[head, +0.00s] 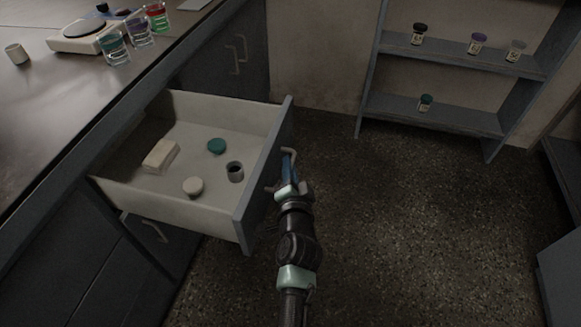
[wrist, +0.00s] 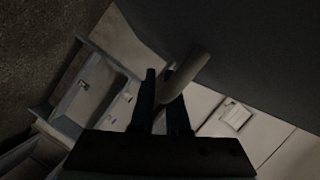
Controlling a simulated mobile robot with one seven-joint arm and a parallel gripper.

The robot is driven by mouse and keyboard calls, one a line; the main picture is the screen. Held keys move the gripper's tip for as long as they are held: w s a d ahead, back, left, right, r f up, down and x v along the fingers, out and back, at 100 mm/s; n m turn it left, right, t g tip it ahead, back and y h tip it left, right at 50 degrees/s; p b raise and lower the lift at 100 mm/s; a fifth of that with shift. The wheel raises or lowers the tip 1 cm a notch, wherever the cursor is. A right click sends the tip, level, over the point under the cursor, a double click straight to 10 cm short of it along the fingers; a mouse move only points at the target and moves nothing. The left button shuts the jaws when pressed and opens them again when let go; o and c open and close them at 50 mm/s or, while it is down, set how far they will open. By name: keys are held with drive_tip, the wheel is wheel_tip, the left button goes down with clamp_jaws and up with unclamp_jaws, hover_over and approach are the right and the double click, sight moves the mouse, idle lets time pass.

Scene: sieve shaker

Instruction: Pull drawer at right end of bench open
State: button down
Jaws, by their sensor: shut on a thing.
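The drawer (head: 185,195) at the end of the bench stands well out from it in the head view, with its inside in plain sight. Its grey-blue front (head: 262,180) faces right, towards my arm. My gripper (head: 285,172) is at the outer side of this front, shut on the drawer's handle (head: 289,153). In the wrist view the pale handle bar (wrist: 184,77) passes between the two dark fingers of my gripper (wrist: 160,95). The dark drawer front fills the upper right of that view.
A shelf unit (head: 450,55) with several jars stands at the back wall. Speckled floor (head: 420,230) right of my arm is clear.

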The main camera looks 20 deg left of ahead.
drive_tip(key=shift+d, duration=0.4)
drive_tip(key=shift+a, duration=0.1)
drive_tip(key=c, duration=0.9)
unclamp_jaws()
drive_tip(key=p+v, duration=0.2)
drive_tip(key=v, duration=1.1)
drive_tip(key=shift+w, duration=0.1)
